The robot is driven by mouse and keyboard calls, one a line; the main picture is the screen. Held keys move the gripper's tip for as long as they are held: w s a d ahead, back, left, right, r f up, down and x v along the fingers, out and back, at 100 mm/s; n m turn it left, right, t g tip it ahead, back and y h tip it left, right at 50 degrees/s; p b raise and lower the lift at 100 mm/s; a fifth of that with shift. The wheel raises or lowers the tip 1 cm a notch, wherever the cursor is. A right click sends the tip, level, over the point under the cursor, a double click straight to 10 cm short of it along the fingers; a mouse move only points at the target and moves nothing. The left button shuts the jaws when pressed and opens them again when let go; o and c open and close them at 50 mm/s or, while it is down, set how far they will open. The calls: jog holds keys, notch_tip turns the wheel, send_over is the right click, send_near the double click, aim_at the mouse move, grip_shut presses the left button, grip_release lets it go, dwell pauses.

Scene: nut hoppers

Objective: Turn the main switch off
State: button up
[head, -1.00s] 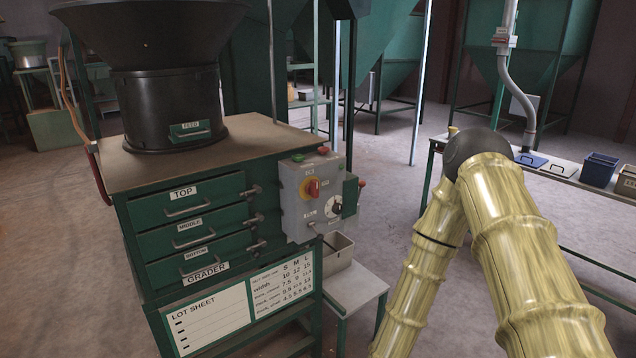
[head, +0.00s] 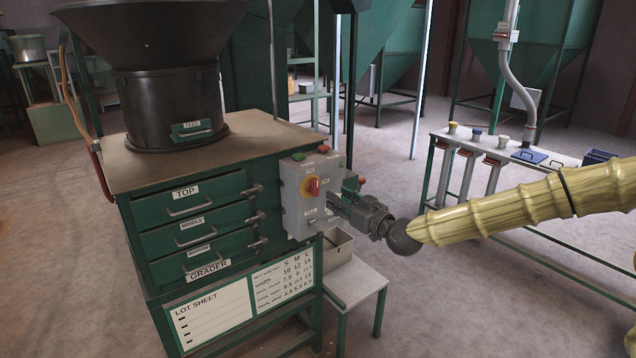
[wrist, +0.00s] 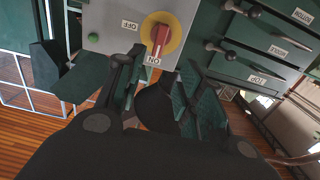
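The main switch (head: 312,187) is a red knob on a yellow disc, on the grey control box (head: 294,205) at the grader's right side. In the wrist view the red handle (wrist: 161,36) points toward the ON label (wrist: 153,61). The OFF label (wrist: 130,25) lies to the left of the disc. My gripper (head: 334,199) is close to the box, just right of the switch in the head view. In the wrist view its two dark fingers are apart, with the switch beyond the gap between them. I see no contact with the knob. My gripper hides the box's black dial.
The green grader cabinet (head: 180,265) with labelled drawers stands left of the box. A small white table (head: 355,282) with an open bin (head: 338,250) is below my gripper. A long bench (head: 465,140) stands at the right. Floor between them is clear.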

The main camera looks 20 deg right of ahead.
aim_at(318, 182)
jog(key=shift+r+p+x, duration=0.2)
jog(key=shift+p+x, duration=0.5)
jog(key=shift+x, duration=2)
jog(key=shift+r+p+x, duration=0.2)
jog(key=shift+p+x, duration=0.5)
jog(key=shift+x, duration=2)
jog(key=shift+d, duration=0.15)
jog(key=shift+c, duration=0.5)
grip_shut()
